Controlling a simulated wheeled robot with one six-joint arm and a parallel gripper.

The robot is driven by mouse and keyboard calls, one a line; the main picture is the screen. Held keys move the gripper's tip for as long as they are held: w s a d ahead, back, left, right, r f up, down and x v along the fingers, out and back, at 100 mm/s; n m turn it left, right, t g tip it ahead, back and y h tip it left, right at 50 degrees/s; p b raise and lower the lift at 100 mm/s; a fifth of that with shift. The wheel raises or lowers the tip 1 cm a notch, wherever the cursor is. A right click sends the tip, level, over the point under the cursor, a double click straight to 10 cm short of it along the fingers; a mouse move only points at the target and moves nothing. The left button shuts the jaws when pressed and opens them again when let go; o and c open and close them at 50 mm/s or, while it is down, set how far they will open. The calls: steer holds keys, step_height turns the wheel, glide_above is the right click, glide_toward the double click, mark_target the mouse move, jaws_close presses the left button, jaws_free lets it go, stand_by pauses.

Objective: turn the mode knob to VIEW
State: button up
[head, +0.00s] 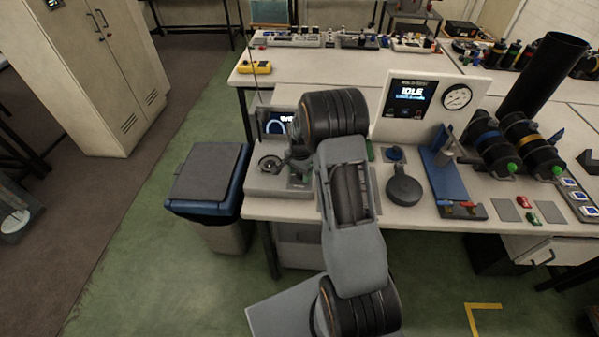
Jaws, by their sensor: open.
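My gripper (299,172) is small and partly hidden behind my own arm. It is open, over the right part of a grey device (280,184) at the table's left front corner. The device has a small lit screen (276,122) at its back and a dark round part (269,163) on its top, just left of my gripper. I cannot read a VIEW label or tell which part is the mode knob. Any contact between my gripper and the device is too small to tell.
A white panel (379,122) with an IDLE display and a dial stands right of my arm. A lidded bin (207,172) stands left of the table.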

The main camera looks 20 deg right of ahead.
steer(key=c, duration=0.9)
steer(key=n+b, duration=0.2)
steer(key=n, duration=0.1)
steer(key=shift+w+f, duration=0.1)
steer(key=n+b, duration=0.2)
steer(key=n, duration=0.3)
steer(key=shift+n, duration=0.4)
steer(key=n+b, duration=0.1)
steer(key=n, duration=0.3)
steer(key=shift+b, duration=0.35)
steer(key=shift+n+b, duration=0.45)
steer(key=shift+n, duration=2.05)
steer(key=shift+r, duration=0.2)
